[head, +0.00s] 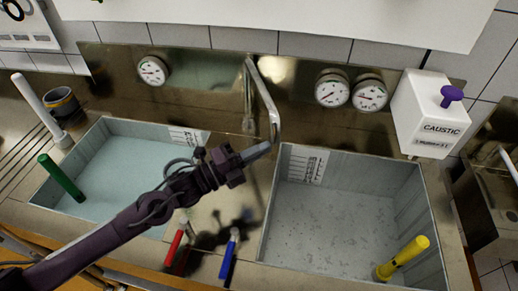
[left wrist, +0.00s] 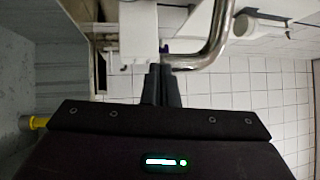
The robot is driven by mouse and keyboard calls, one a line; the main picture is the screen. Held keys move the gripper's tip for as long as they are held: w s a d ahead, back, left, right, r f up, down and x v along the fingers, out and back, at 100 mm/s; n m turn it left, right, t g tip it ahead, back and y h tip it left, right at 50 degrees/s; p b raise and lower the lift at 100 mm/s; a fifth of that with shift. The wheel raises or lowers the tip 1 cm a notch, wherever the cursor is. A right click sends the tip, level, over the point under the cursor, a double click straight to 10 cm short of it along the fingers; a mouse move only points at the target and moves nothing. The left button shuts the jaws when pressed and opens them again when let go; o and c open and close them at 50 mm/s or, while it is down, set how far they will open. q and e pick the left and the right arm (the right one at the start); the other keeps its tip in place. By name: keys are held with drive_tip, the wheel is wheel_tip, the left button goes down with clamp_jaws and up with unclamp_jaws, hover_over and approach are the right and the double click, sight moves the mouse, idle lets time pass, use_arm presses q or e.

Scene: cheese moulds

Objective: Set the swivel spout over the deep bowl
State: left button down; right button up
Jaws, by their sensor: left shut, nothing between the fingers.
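The chrome swivel spout (head: 262,88) rises from the back ledge between two bowls and bends down. In the picture its lower end lies near the left back corner of the right bowl (head: 345,160), by the divider. The right bowl shows tall walls and a speckled floor; the left bowl (head: 85,155) shows a pale blue, flat surface. My left gripper (head: 262,150) is shut and empty, its tips just left of the spout's lower end. In the left wrist view the spout's bend (left wrist: 215,45) is close to the shut fingers (left wrist: 161,75); contact cannot be told. My right gripper is not in view.
A red lever (head: 175,245) and a blue lever (head: 229,255) stand on the front divider. Gauges (head: 332,90) and a caustic dispenser (head: 430,110) are at the back.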

use_arm(q)
drive_tip(key=s+d+f+b+x, duration=0.1)
drive_tip(key=f+b+x, duration=0.1)
drive_tip(key=b+x, duration=0.5)
drive_tip(key=x, duration=0.4)
drive_tip(key=shift+d, duration=0.2)
drive_tip(key=shift+f, duration=0.1)
